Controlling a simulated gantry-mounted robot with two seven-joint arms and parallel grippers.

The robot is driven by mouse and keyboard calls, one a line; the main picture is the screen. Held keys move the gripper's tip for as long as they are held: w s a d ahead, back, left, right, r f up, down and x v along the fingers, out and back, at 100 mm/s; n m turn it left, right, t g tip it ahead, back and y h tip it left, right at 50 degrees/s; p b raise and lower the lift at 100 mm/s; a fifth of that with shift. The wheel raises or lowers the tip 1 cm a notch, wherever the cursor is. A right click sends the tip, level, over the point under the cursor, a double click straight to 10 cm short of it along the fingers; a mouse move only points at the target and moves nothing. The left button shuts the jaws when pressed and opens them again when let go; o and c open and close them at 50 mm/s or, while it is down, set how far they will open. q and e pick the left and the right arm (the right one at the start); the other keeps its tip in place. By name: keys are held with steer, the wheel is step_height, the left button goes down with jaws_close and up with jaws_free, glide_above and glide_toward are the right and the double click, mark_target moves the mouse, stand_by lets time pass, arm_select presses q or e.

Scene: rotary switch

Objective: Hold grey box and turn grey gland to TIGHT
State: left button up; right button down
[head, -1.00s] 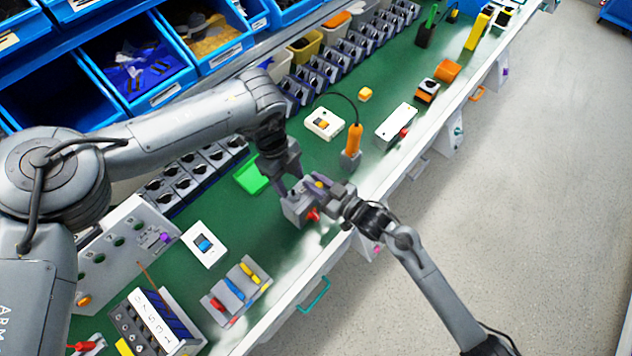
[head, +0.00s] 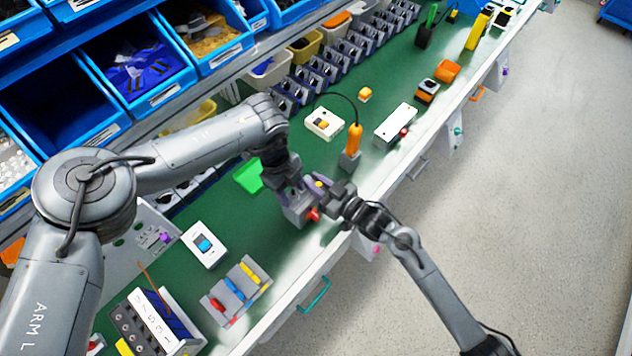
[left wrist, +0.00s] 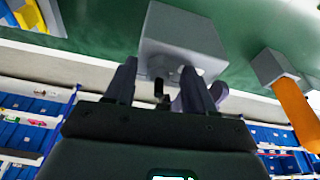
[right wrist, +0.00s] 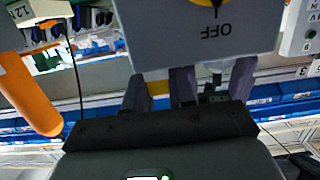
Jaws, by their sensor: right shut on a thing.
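The grey box (head: 297,212) is at the middle of the green bench near its front edge, with a red part on its front side. My right gripper (head: 328,196) is shut on the box. My left gripper (head: 292,192) is at the box from the back left. In the left wrist view its fingers (left wrist: 160,90) stand apart either side of a small dark piece (left wrist: 158,86) on the box, apparently the gland. Its TIGHT mark cannot be read.
An orange-handled tool (head: 354,138) stands behind to the right, with a cable. A white box with a blue switch (head: 204,244) and a grey block with coloured levers (head: 236,290) lie to the left. Blue bins (head: 140,75) line the back.

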arm_select(q)
jaws_close()
steer(key=m+y, duration=0.1)
steer(key=m, duration=0.5)
steer(key=shift+g, duration=0.4)
arm_select(e)
steer(key=shift+d, duration=0.1)
arm_select(q)
steer(key=shift+c, duration=1.4)
jaws_free()
steer(key=shift+m+y, duration=0.3)
steer(key=shift+m, duration=0.2)
steer(key=o, duration=0.4)
steer(key=shift+r, duration=0.1)
steer(key=shift+s+v, duration=0.2)
steer(key=shift+v, duration=0.65)
steer(key=shift+s+v, duration=0.2)
steer(key=shift+v, duration=0.65)
steer(key=shift+s+v, duration=0.2)
steer(key=shift+v, duration=0.7)
steer(key=shift+d+r, duration=0.1)
steer(key=shift+d, duration=0.05)
